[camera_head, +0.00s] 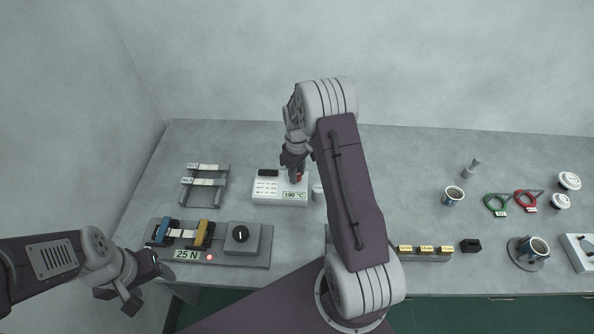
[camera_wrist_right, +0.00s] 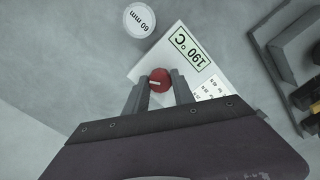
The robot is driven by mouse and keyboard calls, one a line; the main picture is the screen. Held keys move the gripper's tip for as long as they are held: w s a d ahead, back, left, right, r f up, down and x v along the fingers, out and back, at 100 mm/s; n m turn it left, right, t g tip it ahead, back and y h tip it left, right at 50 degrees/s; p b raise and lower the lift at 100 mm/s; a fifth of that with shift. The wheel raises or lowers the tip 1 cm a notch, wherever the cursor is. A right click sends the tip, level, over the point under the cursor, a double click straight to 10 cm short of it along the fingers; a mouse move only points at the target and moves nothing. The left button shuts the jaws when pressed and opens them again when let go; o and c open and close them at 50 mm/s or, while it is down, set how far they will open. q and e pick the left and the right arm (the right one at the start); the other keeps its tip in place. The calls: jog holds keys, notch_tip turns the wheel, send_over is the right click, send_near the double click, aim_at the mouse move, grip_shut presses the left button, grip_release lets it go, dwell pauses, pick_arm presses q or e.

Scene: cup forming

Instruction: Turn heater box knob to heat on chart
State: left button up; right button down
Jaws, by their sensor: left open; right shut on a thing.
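The heater box (camera_head: 266,198) is a white box at the left-centre of the bench, with a printed chart (camera_head: 267,188) on top and a display reading 190 °C in the right wrist view (camera_wrist_right: 190,45). Its red knob (camera_wrist_right: 159,80) sits between the fingers of my right gripper (camera_wrist_right: 160,88), which is shut on it. In the head view the knob (camera_head: 299,177) shows below the right gripper, partly covered by it. My left gripper (camera_head: 137,290) is open and empty, low at the left, off the bench's front edge.
A clamp rig (camera_head: 225,258) with a 25 N display and black dial stands in front of the heater box. A rack (camera_head: 204,183) lies to the left. A white disc marked 60 mm (camera_wrist_right: 139,19) is close beside the box. Cups and rings stand at the right.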

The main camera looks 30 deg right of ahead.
jog(key=m+p, duration=0.1)
jog(key=m, duration=0.5)
jog(key=shift+r, duration=0.1)
jog(key=m+p, duration=0.1)
jog(key=m, duration=0.5)
jog(key=shift+w, duration=0.1)
jog(key=shift+m, duration=0.3)
jog(key=c, duration=1.1)
grip_release()
jog(key=shift+o, duration=0.2)
notch_tip(320, 180, up, 9)
jog(key=shift+b, duration=0.4)
jog(key=shift+a, duration=0.15)
